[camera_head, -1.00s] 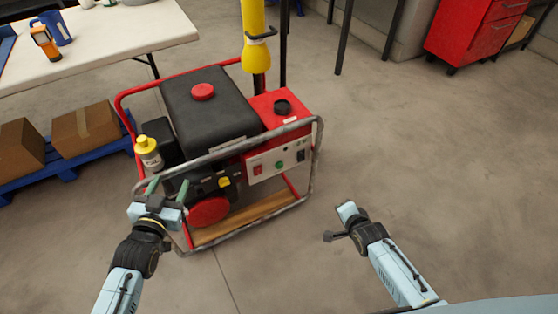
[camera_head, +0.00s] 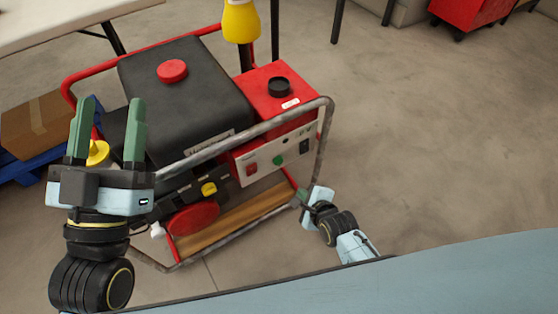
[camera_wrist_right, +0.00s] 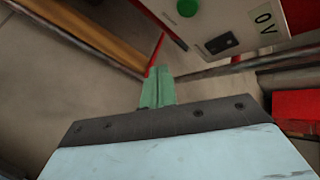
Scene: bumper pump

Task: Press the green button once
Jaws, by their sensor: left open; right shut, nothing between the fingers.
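The green button (camera_head: 278,160) is on the pale control panel (camera_head: 262,165) of a red and black generator (camera_head: 190,100). A red switch (camera_head: 251,169) is to its left and a dark socket to its right. My right gripper (camera_head: 299,198) is shut and empty, below and slightly right of the button, apart from it, near the frame's lower right bar. In the right wrist view the closed green fingers (camera_wrist_right: 158,88) point below the button (camera_wrist_right: 187,8), which is at the top edge. My left gripper (camera_head: 110,112) is open and empty, in front of the generator's left side.
A yellow post (camera_head: 241,20) stands behind. A cardboard box (camera_head: 38,122) is at left. The floor at right is clear.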

